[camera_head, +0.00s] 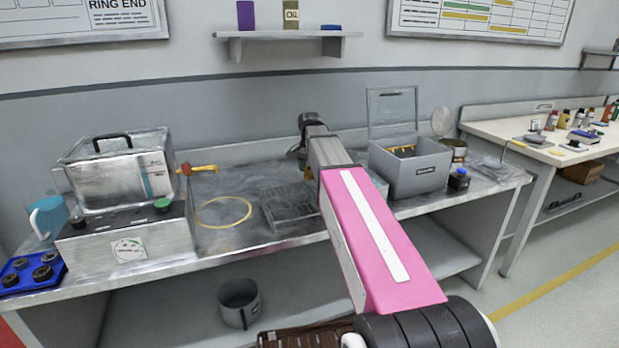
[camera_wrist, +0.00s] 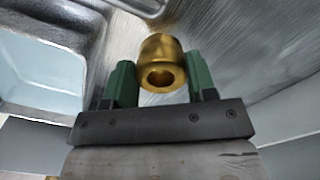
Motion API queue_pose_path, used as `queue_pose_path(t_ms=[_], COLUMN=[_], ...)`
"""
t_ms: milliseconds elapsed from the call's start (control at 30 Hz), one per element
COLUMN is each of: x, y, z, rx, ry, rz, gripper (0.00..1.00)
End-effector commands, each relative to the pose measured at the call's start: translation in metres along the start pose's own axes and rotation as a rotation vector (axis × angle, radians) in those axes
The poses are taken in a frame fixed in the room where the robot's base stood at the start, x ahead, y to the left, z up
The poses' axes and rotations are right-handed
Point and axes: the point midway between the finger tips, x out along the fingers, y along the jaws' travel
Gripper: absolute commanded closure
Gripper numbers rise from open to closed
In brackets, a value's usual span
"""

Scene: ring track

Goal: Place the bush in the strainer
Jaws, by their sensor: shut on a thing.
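The bush (camera_wrist: 160,62) is a short brass-coloured cylinder with a hole through it, seen in the wrist view. My gripper (camera_wrist: 160,82) is shut on it, with a green finger on either side. In the head view, my pink arm link hides most of the gripper, and I cannot make out the bush there. A dark grey, basket-like tray (camera_head: 289,209) lies on the steel bench just left of my arm. A round metal can (camera_head: 455,151) stands at the back right beside a pale disc (camera_head: 441,122). I cannot tell for sure which is the strainer.
A grey box (camera_head: 418,175) with a raised clear lid stands right of my arm, beside a small dark bottle (camera_head: 459,180). A metal machine (camera_head: 125,205) and a yellow ring (camera_head: 223,212) are on the left.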

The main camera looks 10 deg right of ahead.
Motion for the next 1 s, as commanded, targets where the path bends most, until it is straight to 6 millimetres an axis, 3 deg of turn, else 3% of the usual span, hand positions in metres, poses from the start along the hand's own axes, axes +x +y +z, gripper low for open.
queue_pose_path(t_ms=[300, 700, 733, 767, 800, 1000], x=[0.036, 0.040, 0.040, 0.040, 0.040, 0.040], y=[0.000, 0.000, 0.000, 0.000, 0.000, 0.000], z=[0.000, 0.000, 0.000, 0.000, 0.000, 0.000], rx=[0.001, 0.001, 0.001, 0.001, 0.001, 0.001], ry=[0.000, 0.000, 0.000, 0.000, 0.000, 0.000], rz=[0.000, 0.000, 0.000, 0.000, 0.000, 0.000], gripper=[0.91, 0.91, 0.39, 0.29, 0.23, 0.23])
